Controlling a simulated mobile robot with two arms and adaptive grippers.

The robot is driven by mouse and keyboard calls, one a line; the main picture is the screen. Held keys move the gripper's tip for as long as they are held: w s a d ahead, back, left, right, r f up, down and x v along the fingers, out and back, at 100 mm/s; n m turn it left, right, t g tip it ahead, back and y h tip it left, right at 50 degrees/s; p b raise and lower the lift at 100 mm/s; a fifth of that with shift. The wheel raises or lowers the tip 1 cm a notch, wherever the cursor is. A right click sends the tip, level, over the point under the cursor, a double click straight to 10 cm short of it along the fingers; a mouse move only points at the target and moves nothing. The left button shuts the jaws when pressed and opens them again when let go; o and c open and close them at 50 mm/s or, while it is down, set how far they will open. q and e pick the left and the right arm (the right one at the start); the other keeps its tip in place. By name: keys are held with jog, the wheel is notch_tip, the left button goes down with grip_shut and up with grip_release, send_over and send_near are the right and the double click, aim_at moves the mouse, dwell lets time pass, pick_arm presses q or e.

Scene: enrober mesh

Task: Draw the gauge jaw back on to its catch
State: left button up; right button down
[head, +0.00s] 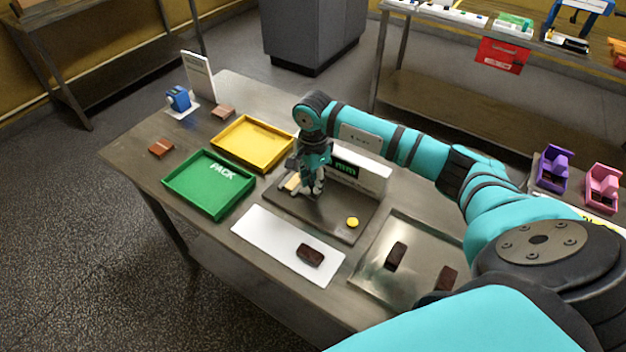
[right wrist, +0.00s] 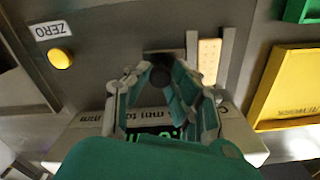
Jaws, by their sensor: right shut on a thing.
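The gauge has a dark base plate (head: 333,220), a display box (head: 362,172) with green digits at its back and a yellow ZERO button (head: 352,222). My right gripper (head: 312,190) points down over the base plate, in front of the display. In the right wrist view the right gripper (right wrist: 163,72) has its fingers drawn together on a small dark part of the gauge jaw (right wrist: 165,57), mostly hidden by the fingers. A light grey upright (right wrist: 192,50) and a cream bar (right wrist: 209,60) lie close beside the fingers. The catch cannot be made out. My left gripper is not in view.
A green PACK tray (head: 210,212) and a yellow tray (head: 246,162) stand left of the gauge. A white mat (head: 262,240) bearing a dark chocolate bar (head: 310,255) lies in front. A metal tray (head: 425,242) with dark bars lies to the right, under my right arm.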

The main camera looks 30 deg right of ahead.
jog(key=shift+s+d, duration=0.25)
jog(key=shift+s, duration=0.05)
jog(key=s, duration=0.1)
jog(key=s+d+b, duration=0.1)
jog(key=s, duration=0.1)
jog(key=shift+s+d, duration=0.2)
jog(key=shift+s, duration=0.05)
jog(key=shift+s+d, duration=0.1)
jog(key=shift+s, duration=0.2)
jog(key=shift+w, duration=0.1)
